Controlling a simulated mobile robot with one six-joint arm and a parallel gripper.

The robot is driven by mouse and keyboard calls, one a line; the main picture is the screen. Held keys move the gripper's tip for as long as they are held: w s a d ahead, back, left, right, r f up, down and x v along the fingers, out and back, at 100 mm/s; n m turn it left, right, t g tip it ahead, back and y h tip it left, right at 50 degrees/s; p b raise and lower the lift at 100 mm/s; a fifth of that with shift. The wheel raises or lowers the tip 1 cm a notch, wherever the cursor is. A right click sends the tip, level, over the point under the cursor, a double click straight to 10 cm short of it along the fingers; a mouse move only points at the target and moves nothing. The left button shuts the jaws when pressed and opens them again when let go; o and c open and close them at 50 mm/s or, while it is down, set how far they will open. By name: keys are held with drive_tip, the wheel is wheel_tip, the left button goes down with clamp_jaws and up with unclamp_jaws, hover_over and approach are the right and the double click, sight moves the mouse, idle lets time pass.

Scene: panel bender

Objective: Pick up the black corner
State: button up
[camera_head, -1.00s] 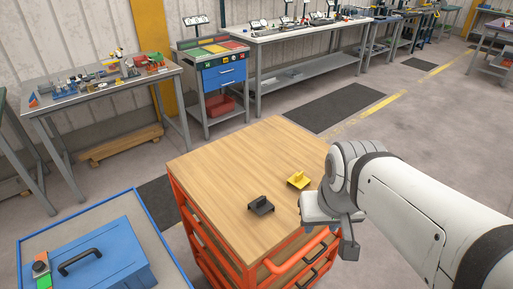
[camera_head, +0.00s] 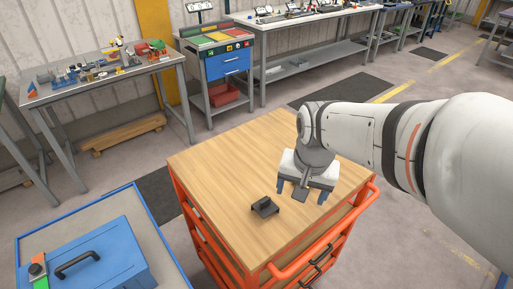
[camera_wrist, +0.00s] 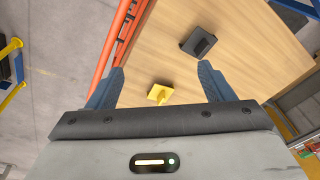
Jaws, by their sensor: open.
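The black corner (camera_head: 264,207) lies on the wooden top of the orange cart, left of and below my gripper in the head view. In the wrist view the black corner (camera_wrist: 198,42) is beyond the fingertips, toward the upper right. My gripper (camera_head: 307,192) is open and empty above the cart top; its two blue fingers (camera_wrist: 162,84) stand wide apart in the wrist view. A yellow corner (camera_wrist: 160,93) shows between the fingers, nearer than the black one. In the head view the yellow corner is hidden behind my gripper.
The orange cart's wooden top (camera_head: 222,165) is clear on its left and far side. A blue box (camera_head: 90,255) with a black handle sits on a tray table (camera_head: 150,215) at lower left. Workbenches (camera_head: 105,75) stand along the wall.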

sight(266, 200)
drive_tip(key=shift+o, duration=0.4)
drive_tip(key=w+a+f+m, duration=0.2)
drive_tip(key=w+a+f+m+g, duration=0.1)
drive_tip(key=w+a+f+m, duration=0.1)
drive_tip(key=w, duration=0.1)
drive_tip(key=w+a+f+m+g, duration=0.1)
drive_tip(key=w+a+f+m, duration=0.1)
drive_tip(key=w+a+f, duration=0.1)
drive_tip(key=shift+w+m+p, duration=0.25)
drive_tip(key=shift+m+p, duration=0.05)
drive_tip(key=shift+m, duration=0.1)
drive_tip(key=shift+w+d+f+p, duration=0.1)
drive_tip(key=shift+f+p, duration=0.25)
drive_tip(key=shift+f, duration=1.6)
drive_tip(key=shift+w+f+p, duration=0.1)
drive_tip(key=shift+f+p, duration=0.2)
drive_tip(key=shift+f, duration=1.65)
drive_tip(key=shift+c, duration=0.4)
drive_tip(key=c, duration=1)
